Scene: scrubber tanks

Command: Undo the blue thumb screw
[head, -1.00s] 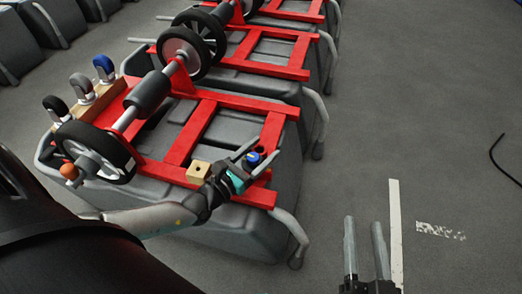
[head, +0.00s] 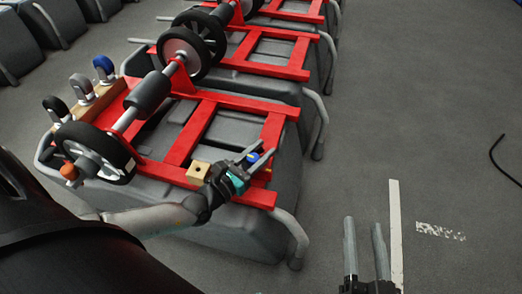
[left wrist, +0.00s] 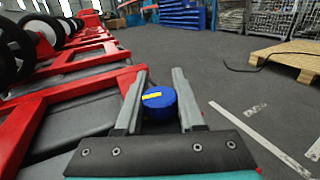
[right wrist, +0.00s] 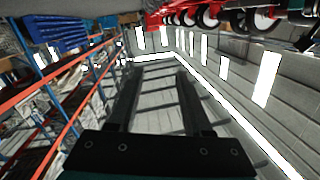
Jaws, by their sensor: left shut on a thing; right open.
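The blue thumb screw (head: 252,157) is at the right front of the nearest red frame (head: 245,196). In the left wrist view the round blue knob (left wrist: 159,103) has a yellow mark on its top. My left gripper (head: 265,150) is at the screw with one finger on each side of the knob, shut on it. The left gripper's fingers (left wrist: 162,85) also show in the left wrist view. The threads and the seat under the knob are hidden. My right gripper (head: 363,220) is open and empty above the floor at the right, well apart from the screw.
Grey tank handles (head: 292,232) stick out at the front right. The floor (head: 420,110) at the right is mostly clear.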

